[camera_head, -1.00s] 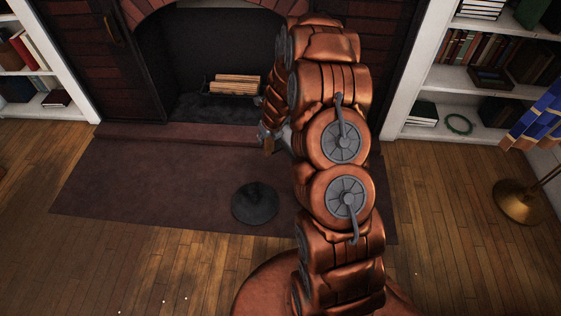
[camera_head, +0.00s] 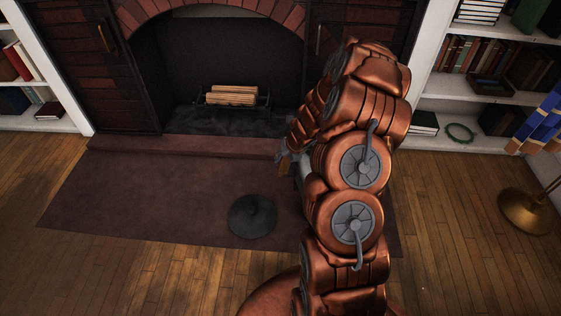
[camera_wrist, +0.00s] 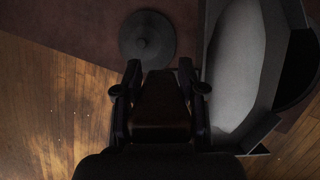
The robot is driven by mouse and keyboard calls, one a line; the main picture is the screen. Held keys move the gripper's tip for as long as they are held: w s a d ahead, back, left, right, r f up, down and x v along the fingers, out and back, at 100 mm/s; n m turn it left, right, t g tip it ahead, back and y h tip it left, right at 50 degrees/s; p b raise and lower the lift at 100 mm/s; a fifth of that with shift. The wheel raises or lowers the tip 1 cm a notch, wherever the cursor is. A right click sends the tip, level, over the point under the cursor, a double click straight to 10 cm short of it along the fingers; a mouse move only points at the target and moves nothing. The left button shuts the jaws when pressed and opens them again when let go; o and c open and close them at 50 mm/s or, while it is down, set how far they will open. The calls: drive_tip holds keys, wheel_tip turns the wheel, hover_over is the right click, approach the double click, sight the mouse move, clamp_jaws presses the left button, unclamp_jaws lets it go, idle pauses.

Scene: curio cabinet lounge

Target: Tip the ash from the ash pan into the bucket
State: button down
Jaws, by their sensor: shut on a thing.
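My gripper (camera_wrist: 160,90) is shut on the brown handle (camera_wrist: 160,108) of the ash pan. The ash pan (camera_wrist: 207,45) is a grey, angular tray to the right of the fingers in the wrist view, with a broad pale grey layer of ash (camera_wrist: 238,70) in it. A dark round shape, probably the bucket (camera_wrist: 303,65), shows partly beyond the pan's right edge; the pan hides the rest. In the head view my gripper (camera_head: 284,156) is over the hearth mat, and my arm hides most of the pan. I cannot tell how far the pan is tilted.
A dark round disc with a raised middle, like a lid (camera_head: 252,216), lies on the brown hearth mat (camera_head: 150,195). The brick fireplace with logs (camera_head: 231,95) is behind. White bookshelves stand on both sides, and a brass lamp base (camera_head: 525,212) is at right. The left floor is clear.

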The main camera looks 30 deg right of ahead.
drive_tip(key=s+d+r+m+t+y+p, duration=0.1)
drive_tip(key=s+d+r+t+y+p, duration=0.1)
drive_tip(key=d+r+y+p, duration=0.2)
drive_tip(key=s+d+r+m+t+y+p, duration=0.1)
drive_tip(key=s+d+r+y+p, duration=0.2)
drive_tip(key=d, duration=0.8)
drive_tip(key=shift+r+t+y+p, duration=0.4)
drive_tip(key=shift+r+y+p, duration=0.3)
drive_tip(key=shift+p, duration=0.2)
idle(0.5)
idle(0.4)
